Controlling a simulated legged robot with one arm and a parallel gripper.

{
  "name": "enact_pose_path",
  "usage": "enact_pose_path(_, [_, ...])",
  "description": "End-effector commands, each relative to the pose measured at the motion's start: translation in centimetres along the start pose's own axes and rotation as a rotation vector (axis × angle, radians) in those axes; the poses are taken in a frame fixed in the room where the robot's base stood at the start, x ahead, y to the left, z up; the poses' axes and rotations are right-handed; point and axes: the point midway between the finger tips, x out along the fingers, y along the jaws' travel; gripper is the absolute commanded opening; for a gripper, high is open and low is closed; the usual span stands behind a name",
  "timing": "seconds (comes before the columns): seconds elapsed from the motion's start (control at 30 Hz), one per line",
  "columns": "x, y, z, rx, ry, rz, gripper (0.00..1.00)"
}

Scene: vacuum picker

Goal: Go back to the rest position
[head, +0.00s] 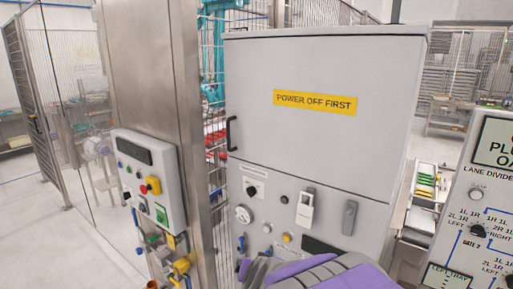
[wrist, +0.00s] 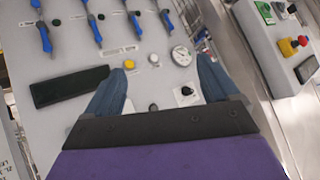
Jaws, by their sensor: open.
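My gripper (wrist: 160,68) is open in the wrist view. Its two dark blue fingers stand apart with nothing between them, in front of the grey cabinet's control panel. Between and beyond the fingers are a yellow button (wrist: 129,64), a round gauge (wrist: 181,56) and a black knob (wrist: 187,90). In the head view my purple and grey arm shows at the bottom edge, below the grey cabinet (head: 310,115). I cannot tell from these views whether the fingers touch the panel.
Several blue-handled levers (wrist: 92,22) and a black display (wrist: 70,87) are on the panel. A metal post (head: 155,65) carries a control box (head: 148,180) with a red emergency button left of the cabinet. A lane-divider panel (head: 485,215) stands at right. Open floor (head: 60,215) lies far left.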

Motion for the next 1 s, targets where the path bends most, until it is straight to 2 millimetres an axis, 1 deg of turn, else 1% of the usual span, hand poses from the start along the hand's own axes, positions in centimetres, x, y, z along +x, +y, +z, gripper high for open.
enact_pose_path(0.03, [-1.3,0.4,1.1,-0.009,-0.061,-0.021,0.88])
enact_pose_path(0.17, [-5.0,1.9,5.2,-0.055,-0.253,-0.057,0.88])
enact_pose_path(0.27, [-8.5,3.9,8.5,-0.091,-0.402,-0.054,0.88])
enact_pose_path(0.3, [-10.0,4.9,10.0,-0.106,-0.463,-0.044,0.88])
enact_pose_path(0.37, [-12.4,6.6,12.0,-0.127,-0.551,-0.022,0.88])
enact_pose_path(0.4, [-14.0,7.9,13.4,-0.138,-0.613,-0.001,0.88])
enact_pose_path(0.47, [-16.5,9.8,15.4,-0.154,-0.698,0.035,0.88])
enact_pose_path(0.5, [-18.1,11.0,16.6,-0.161,-0.752,0.062,0.88])
enact_pose_path(0.6, [-21.9,13.8,19.1,-0.173,-0.867,0.129,0.88])
enact_pose_path(0.7, [-24.5,15.8,20.6,-0.177,-0.944,0.185,0.88])
enact_pose_path(0.8, [-26.0,16.8,21.4,-0.177,-0.988,0.219,0.88])
enact_pose_path(0.9, [-26.6,17.2,21.6,-0.178,-1.001,0.232,0.88])
enact_pose_path(1.0, [-26.6,17.2,21.7,-0.178,-1.003,0.233,0.88])
